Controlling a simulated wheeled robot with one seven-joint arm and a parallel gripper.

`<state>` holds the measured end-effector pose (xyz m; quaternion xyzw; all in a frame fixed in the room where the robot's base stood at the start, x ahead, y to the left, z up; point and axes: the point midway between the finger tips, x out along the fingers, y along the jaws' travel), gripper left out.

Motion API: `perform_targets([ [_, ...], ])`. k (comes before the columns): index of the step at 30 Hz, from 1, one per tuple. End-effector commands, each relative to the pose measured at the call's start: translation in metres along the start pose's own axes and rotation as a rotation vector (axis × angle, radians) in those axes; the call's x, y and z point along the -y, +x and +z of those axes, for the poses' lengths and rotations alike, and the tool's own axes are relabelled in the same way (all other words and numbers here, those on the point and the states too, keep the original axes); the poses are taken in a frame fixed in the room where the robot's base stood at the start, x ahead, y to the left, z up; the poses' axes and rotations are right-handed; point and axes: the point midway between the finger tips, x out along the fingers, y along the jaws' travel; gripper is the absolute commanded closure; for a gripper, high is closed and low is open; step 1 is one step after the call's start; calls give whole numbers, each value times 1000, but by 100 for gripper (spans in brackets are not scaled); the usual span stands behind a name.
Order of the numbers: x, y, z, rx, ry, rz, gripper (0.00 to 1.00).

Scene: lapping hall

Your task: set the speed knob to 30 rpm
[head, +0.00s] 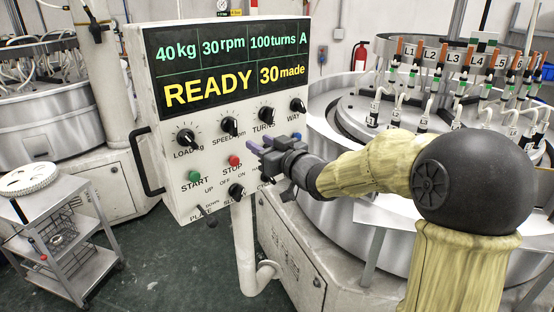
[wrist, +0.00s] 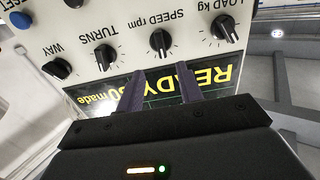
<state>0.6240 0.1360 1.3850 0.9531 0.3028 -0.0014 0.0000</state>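The speed knob (head: 229,126) is black with a pale pointer mark and sits second from the left in the row of knobs, labelled SPEED rpm. It also shows in the upside-down wrist view (wrist: 161,42), beyond my fingertips. The display (head: 230,62) reads 40 kg, 30 rpm, 100 turns, A, with READY and 30 made below. My gripper (head: 258,145) is in front of the panel, lower right of the speed knob in the head view. In the wrist view its two purple fingers (wrist: 160,72) stand apart with nothing between them. They appear clear of the knob.
Beside the speed knob are the load knob (head: 186,138), turns knob (head: 266,114) and way knob (head: 298,105). Below are the green start button (head: 194,176) and red stop button (head: 234,160). A black handle (head: 146,162) juts from the panel's left side. A lapping machine (head: 350,105) stands behind my arm.

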Motion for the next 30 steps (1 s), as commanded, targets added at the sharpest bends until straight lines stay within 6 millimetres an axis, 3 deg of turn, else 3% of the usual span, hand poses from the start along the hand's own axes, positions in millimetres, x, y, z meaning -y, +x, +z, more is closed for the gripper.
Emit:
perform_targets([
  [3,-1,-24,2,0,-4,4,64],
  [9,-1,-52,1,0,-3,2,64],
  [23,-1,-59,2,6,1,5,64],
  [26,-5,-61,12,42,3,43,64],
  [30,-20,-75,48,181,18,172,64],
])
